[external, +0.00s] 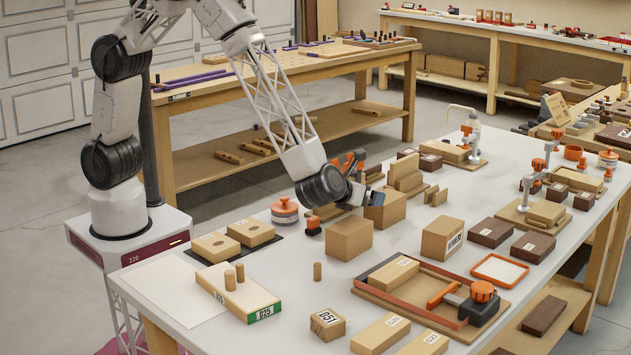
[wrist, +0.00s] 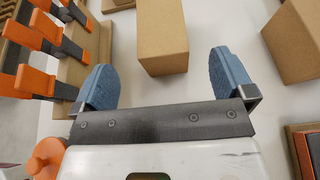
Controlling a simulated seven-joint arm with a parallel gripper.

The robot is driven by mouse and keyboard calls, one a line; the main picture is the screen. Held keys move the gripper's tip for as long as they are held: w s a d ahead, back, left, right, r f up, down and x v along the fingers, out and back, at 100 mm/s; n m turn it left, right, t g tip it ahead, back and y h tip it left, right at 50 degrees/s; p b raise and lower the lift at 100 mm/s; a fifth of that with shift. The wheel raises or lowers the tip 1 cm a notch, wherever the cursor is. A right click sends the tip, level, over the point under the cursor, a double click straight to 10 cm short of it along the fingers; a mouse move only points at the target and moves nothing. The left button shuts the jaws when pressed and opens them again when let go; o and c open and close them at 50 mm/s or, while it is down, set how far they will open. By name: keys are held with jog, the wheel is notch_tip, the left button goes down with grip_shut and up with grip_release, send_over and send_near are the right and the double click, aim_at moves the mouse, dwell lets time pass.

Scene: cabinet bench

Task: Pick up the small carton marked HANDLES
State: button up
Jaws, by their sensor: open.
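A cube-like brown carton (external: 442,239) with dark lettering on its right side stands right of centre on the white bench in the external view. It looks like the HANDLES carton, but the lettering is too small to read surely. My gripper (external: 374,196) is open and empty, to the left of that carton and close to a plain carton (external: 388,211). In the wrist view my gripper (wrist: 171,80) has its blue fingers spread, with a brown carton (wrist: 162,38) ahead between them. Another carton (wrist: 296,38) is at the right. No lettering shows on either there.
Another plain carton (external: 349,239) stands just in front of my gripper. Orange clamps (wrist: 45,45) and an orange-lidded jar (external: 285,211) are close by. A red-edged tray (external: 417,313) with a clamp lies in front. Dark boxes (external: 491,232) are at the right.

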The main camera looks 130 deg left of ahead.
aim_at(385, 209)
jog(key=shift+x, duration=2.15)
jog(key=shift+x, duration=2.6)
jog(key=shift+f, duration=0.15)
jog(key=c, duration=1.2)
